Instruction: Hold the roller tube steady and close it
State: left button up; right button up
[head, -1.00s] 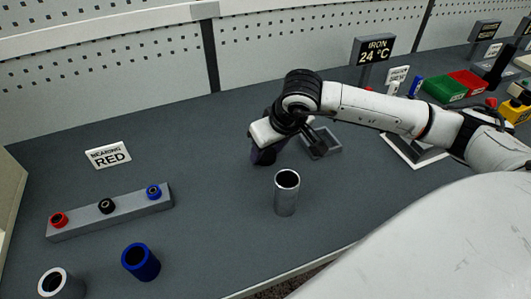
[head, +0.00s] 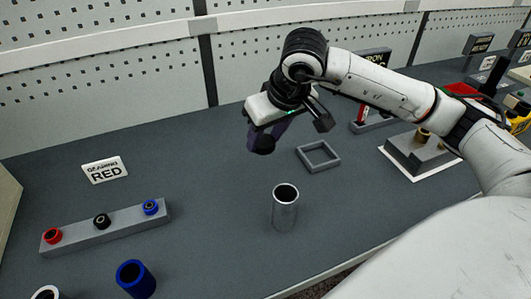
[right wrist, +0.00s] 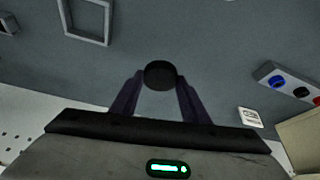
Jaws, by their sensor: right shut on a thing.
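The roller tube (head: 285,210) is a grey metal cylinder standing upright on the bench, its open top facing up, in the middle of the head view. My right gripper (head: 264,138) is above and behind it, slightly to its left, apart from it. In the right wrist view, my right gripper (right wrist: 160,84) is shut on a black round cap (right wrist: 160,73) held between its two dark fingertips. In the head view the cap is hard to tell from the dark fingers. My left gripper is not in view.
An empty square grey frame (head: 318,156) lies behind the tube. A blue tube (head: 135,278) stands front left. Bench around the roller tube is clear.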

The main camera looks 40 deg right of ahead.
jog(key=shift+r, duration=0.75)
